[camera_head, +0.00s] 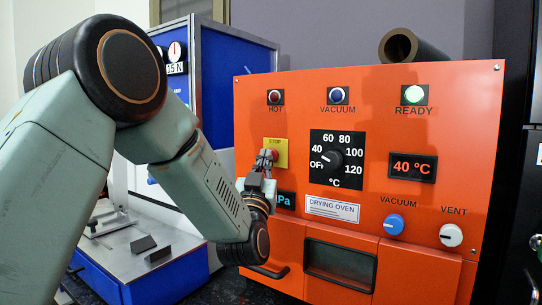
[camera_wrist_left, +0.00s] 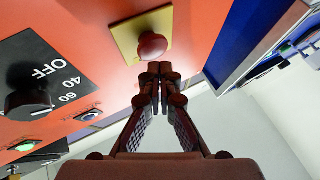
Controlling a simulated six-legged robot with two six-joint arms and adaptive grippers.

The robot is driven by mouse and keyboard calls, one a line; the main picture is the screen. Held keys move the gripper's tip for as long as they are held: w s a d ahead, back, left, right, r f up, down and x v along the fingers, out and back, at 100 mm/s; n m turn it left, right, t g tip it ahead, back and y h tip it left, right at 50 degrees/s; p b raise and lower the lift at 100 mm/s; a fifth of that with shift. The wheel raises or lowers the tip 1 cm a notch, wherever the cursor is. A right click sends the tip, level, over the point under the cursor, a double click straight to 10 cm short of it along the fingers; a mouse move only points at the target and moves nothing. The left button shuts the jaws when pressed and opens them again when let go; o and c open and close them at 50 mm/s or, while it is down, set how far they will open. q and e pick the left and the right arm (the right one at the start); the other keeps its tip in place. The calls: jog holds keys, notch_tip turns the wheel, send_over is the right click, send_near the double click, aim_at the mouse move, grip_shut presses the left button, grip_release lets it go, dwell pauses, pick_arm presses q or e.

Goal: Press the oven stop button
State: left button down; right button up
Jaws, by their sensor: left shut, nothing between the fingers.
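The oven stop button is a red mushroom button on a yellow plate marked STOP (camera_head: 280,146), on the left of the orange oven front. In the left wrist view the red button (camera_wrist_left: 152,44) stands out from its yellow plate (camera_wrist_left: 126,38). My left gripper (camera_head: 265,156) is shut and empty, its fingertips right at the button and partly covering it in the head view. In the left wrist view the closed fingertips (camera_wrist_left: 161,70) are just below the button; I cannot tell whether they touch it. My right gripper is not in view.
The orange drying oven (camera_head: 350,100) has a black temperature dial (camera_head: 331,158), a 40 °C display (camera_head: 413,167), a lit green READY lamp (camera_head: 414,94), a blue VACUUM knob (camera_head: 393,224) and a white VENT knob (camera_head: 451,235). A blue machine (camera_head: 235,80) stands at left.

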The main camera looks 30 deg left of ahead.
pick_arm(q)
jog(key=shift+w, duration=0.35)
jog(key=shift+w, duration=0.35)
dwell(0.6)
jog(key=shift+s, duration=0.85)
jog(key=s, duration=0.6)
jog(key=shift+a, duration=0.25)
